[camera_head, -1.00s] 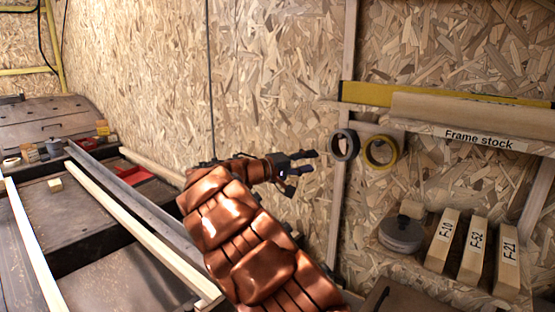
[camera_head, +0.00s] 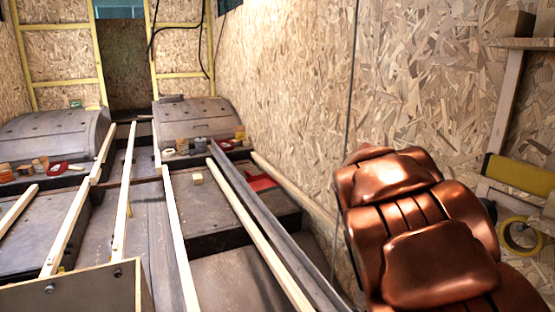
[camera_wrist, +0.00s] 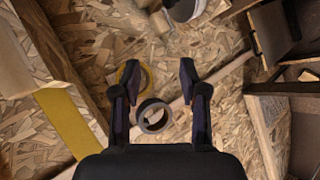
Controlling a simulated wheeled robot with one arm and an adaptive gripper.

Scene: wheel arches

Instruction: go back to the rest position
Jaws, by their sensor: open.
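My gripper (camera_wrist: 158,77) is open in the wrist view, its two dark fingers spread with nothing held between them. A dark tape roll (camera_wrist: 141,119) and a yellow tape roll (camera_wrist: 147,82) show beyond and between the fingers, apart from them as far as I can tell. In the head view my copper-coloured arm fills the lower right, and the gripper is hidden behind it. The yellow roll also shows in the head view (camera_head: 505,235) at the right edge.
A yellow level (camera_wrist: 72,122) lies left of the gripper in the wrist view. The chipboard wall (camera_head: 290,90) runs close beside my arm. Timber battens (camera_head: 243,235) and dark wheel arches (camera_head: 197,118) spread across the left, with a small wooden block (camera_head: 197,179).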

